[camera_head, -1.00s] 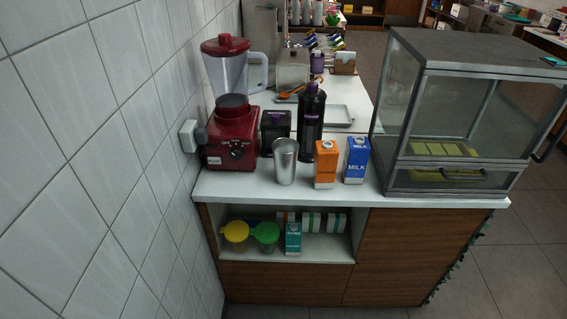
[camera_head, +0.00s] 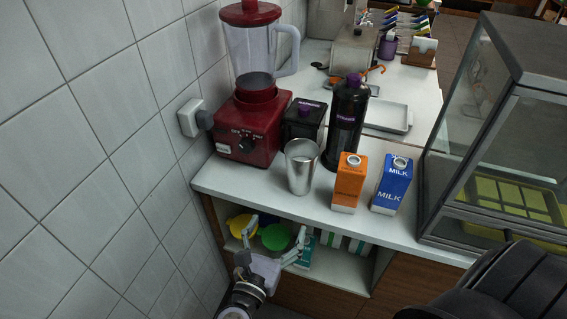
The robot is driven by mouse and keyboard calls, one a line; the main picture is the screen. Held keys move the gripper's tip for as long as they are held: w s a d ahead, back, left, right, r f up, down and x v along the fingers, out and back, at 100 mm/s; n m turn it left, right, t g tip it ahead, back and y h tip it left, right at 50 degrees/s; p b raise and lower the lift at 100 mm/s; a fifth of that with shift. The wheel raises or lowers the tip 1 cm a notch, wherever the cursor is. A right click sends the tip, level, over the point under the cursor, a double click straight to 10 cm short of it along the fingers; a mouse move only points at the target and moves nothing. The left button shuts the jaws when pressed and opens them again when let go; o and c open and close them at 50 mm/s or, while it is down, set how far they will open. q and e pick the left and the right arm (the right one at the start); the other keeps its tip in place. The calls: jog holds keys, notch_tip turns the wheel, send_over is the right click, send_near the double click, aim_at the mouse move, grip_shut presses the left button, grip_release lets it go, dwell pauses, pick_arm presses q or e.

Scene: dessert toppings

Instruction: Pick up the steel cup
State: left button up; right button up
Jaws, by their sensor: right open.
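The steel cup (camera_head: 301,168) stands upright near the front edge of the white counter, open end up. It is left of the orange carton (camera_head: 348,183) and in front of the black box (camera_head: 303,122). My right gripper (camera_head: 276,232) is open and empty. It appears below the cup in the picture, in front of the shelf under the counter, with its fingers pointing up and apart from the cup. My left gripper is not in view.
A red blender (camera_head: 252,125) stands behind and left of the cup. A dark bottle (camera_head: 344,125) is close behind, and a blue milk carton (camera_head: 392,185) stands to the right. A glass case (camera_head: 500,150) fills the right side. A tiled wall bounds the left.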

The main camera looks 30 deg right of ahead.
aim_at(296, 182)
jog(key=shift+h, duration=0.3)
jog(key=x, duration=0.3)
jog(key=r+p+x, duration=0.1)
jog(key=x, duration=0.3)
jog(key=p+x, duration=0.1)
jog(key=x, duration=0.3)
jog(key=shift+r, duration=0.3)
jog(key=shift+w+d, duration=0.35)
jog(key=shift+w+d+p, duration=0.2)
jog(key=shift+d+p, duration=0.05)
jog(key=shift+p, duration=0.1)
jog(key=p+x, duration=0.1)
jog(key=x, duration=0.2)
jog(key=shift+w+d, duration=0.1)
jog(key=shift+d, duration=0.25)
jog(key=shift+w+d+f, duration=0.1)
jog(key=shift+w+d, duration=0.2)
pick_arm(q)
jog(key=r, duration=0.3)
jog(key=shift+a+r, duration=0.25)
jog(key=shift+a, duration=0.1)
